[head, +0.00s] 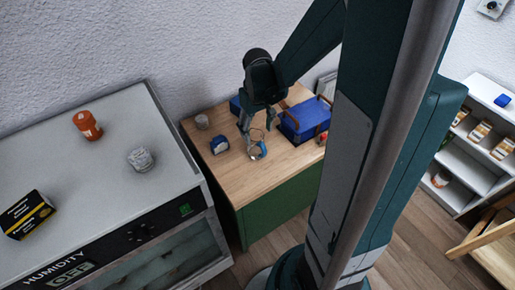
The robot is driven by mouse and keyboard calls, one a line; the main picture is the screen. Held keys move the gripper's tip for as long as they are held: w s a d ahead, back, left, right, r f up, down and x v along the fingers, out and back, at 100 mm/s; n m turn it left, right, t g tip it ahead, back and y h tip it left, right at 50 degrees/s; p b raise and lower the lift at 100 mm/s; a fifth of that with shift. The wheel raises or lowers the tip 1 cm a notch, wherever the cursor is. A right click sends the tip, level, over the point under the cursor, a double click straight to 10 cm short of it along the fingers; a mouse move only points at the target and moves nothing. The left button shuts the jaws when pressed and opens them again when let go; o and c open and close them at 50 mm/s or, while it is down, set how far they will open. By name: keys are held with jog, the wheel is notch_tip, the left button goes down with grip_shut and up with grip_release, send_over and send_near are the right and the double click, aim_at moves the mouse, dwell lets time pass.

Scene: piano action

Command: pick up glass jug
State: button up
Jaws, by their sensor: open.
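A small clear, glass-like vessel with some blue on it, which looks like the glass jug (258,151), stands on the wooden top of a green cabinet. My gripper (257,128) hangs from above right over it, pointing down. Its fingers are apart, with one on the left and one on the right of the vessel's upper part. The view is too small to tell whether a finger touches the glass. The gripper partly hides the upper part of the vessel.
A blue box with brown straps (304,120) stands close on the right. A small blue-and-white item (219,145) and a grey cup (202,121) are on the left. The wooden top (235,180) is clear at the front. A white appliance (95,200) adjoins on the left.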

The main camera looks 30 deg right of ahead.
aim_at(257, 139)
jog(key=shift+f, duration=0.1)
jog(key=shift+s+f, duration=0.1)
jog(key=shift+f, duration=2.4)
jog(key=c, duration=1.8)
